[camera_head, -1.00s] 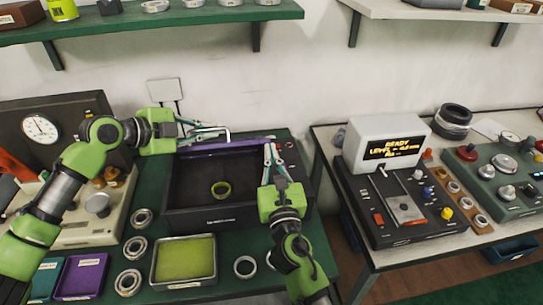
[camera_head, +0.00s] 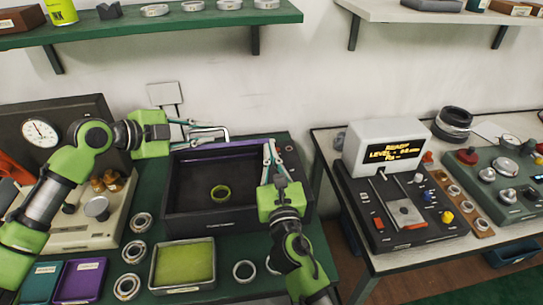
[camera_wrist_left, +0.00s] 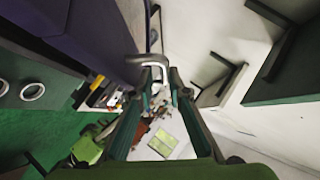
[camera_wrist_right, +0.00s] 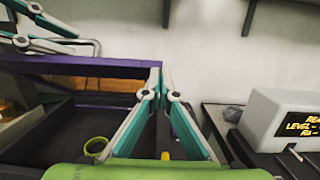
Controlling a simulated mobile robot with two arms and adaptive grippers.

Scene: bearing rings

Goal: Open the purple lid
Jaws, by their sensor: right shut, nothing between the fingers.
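The purple lid (camera_head: 222,147) shows as a thin purple strip along the back of the dark box (camera_head: 215,228). The box interior is visible, with a green ring (camera_head: 220,193) inside. In the right wrist view the strip (camera_wrist_right: 70,64) runs behind the box; a dark purple surface (camera_wrist_left: 75,35) fills the upper left of the left wrist view. My left gripper (camera_head: 217,131) is at a bent metal handle (camera_wrist_left: 143,62) above the lid's edge. Its fingertips are close to the handle, but their grip is unclear. My right gripper (camera_head: 269,146) is shut and empty near the box's back right corner.
A green tray (camera_head: 154,270), loose bearing rings (camera_head: 130,284) and a purple tray (camera_head: 80,281) lie in front and left. A dial gauge (camera_head: 40,132) stands at left. A display machine (camera_head: 388,140) stands on the right table. Shelves (camera_head: 150,24) hang above.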

